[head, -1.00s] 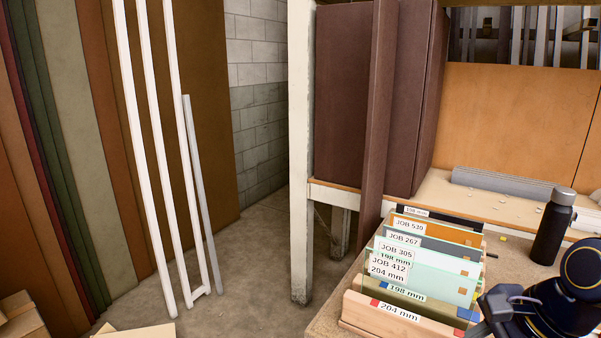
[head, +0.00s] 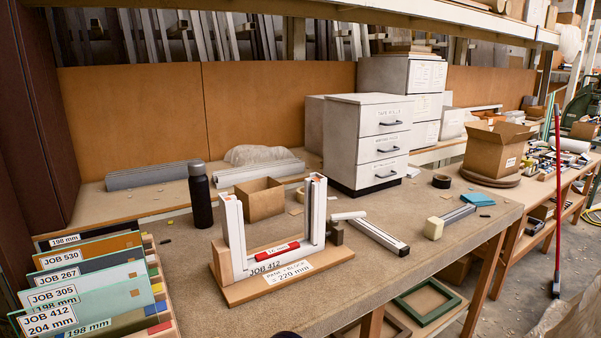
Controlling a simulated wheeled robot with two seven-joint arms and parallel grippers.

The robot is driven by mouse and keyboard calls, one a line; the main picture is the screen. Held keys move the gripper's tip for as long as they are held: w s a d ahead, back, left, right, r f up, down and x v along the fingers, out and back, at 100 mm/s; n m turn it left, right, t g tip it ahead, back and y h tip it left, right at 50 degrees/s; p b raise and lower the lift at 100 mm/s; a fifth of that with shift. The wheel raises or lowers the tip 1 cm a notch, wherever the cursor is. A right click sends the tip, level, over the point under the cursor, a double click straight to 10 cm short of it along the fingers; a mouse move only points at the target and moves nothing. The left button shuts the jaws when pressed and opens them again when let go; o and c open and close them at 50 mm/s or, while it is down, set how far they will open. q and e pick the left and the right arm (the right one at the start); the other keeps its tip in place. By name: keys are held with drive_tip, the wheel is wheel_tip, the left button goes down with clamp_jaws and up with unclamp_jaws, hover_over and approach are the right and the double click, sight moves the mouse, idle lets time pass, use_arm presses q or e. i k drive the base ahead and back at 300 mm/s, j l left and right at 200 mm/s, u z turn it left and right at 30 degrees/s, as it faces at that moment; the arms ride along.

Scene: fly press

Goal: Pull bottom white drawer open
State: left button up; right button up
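A white drawer cabinet (head: 341,140) stands at the back of the workbench, right of the middle in the head view. Neither of my grippers shows in the head view. A small dark rounded shape at the bottom edge is too cut off to identify.
A white frame on a wooden base (head: 232,292) stands in front of the cabinet. Job panels (head: 90,285) stand at left.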

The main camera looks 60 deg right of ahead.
sight(371, 174)
drive_tip(key=z, duration=2.65)
drive_tip(key=i+u, duration=0.1)
drive_tip(key=u, duration=0.8)
drive_tip(key=i+l+u, duration=0.15)
drive_tip(key=l+u, duration=0.2)
drive_tip(key=i+l+u, duration=0.1)
drive_tip(key=l+u, duration=0.25)
drive_tip(key=l, duration=0.15)
drive_tip(key=l+u, duration=0.35)
drive_tip(key=i+l, duration=0.05)
drive_tip(key=l, duration=0.05)
